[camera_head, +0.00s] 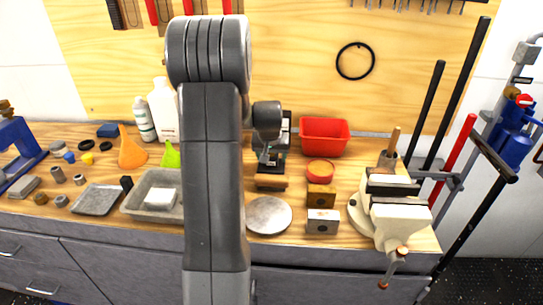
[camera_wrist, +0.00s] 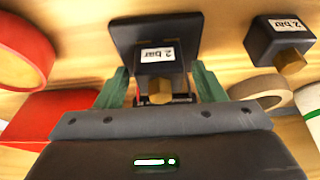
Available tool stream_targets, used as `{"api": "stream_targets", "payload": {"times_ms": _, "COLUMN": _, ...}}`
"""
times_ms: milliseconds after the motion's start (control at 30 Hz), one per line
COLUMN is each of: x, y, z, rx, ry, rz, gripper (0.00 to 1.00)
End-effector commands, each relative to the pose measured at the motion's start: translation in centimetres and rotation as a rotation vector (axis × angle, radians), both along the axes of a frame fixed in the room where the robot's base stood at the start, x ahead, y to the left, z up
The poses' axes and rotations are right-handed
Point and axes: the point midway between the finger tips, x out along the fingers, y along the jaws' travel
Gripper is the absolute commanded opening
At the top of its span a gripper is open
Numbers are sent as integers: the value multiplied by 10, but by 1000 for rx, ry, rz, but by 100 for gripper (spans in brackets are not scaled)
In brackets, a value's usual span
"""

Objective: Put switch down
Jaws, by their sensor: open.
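A black switch (camera_wrist: 155,58) with a white "2 bar" label and a brass hex fitting lies between the two green fingers of my gripper (camera_wrist: 158,84) in the wrist view. The fingers are open, one on each side of it, and a gap seems to show beside it. A flat black panel is behind the switch, and I cannot tell if they touch. A second black switch (camera_wrist: 278,40) with the same label stands to the right. In the head view my gripper (camera_head: 271,156) is low over the bench, just above dark items, and my arm hides the bench to its left.
A red bin (camera_head: 325,138) and a red ring (camera_head: 320,171) are right of my gripper. A round grey plate (camera_head: 268,216) lies in front. A vise (camera_head: 392,210) stands at the right end. A grey tray (camera_head: 150,211) is at left. A beige ring (camera_wrist: 258,86) is close to one finger.

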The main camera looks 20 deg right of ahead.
Motion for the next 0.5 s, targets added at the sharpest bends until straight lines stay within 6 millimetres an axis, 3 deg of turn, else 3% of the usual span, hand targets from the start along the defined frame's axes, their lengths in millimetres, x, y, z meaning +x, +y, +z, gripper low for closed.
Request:
{"api": "stream_targets", "payload": {"times_ms": 167, "x": -3, "y": 2, "z": 15, "rx": -1, "ry": -2, "rz": 0, "gripper": 63}}
{"api": "stream_targets", "payload": {"times_ms": 500, "x": -26, "y": 13, "z": 76, "rx": -1, "ry": -4, "rz": 0, "gripper": 63}}
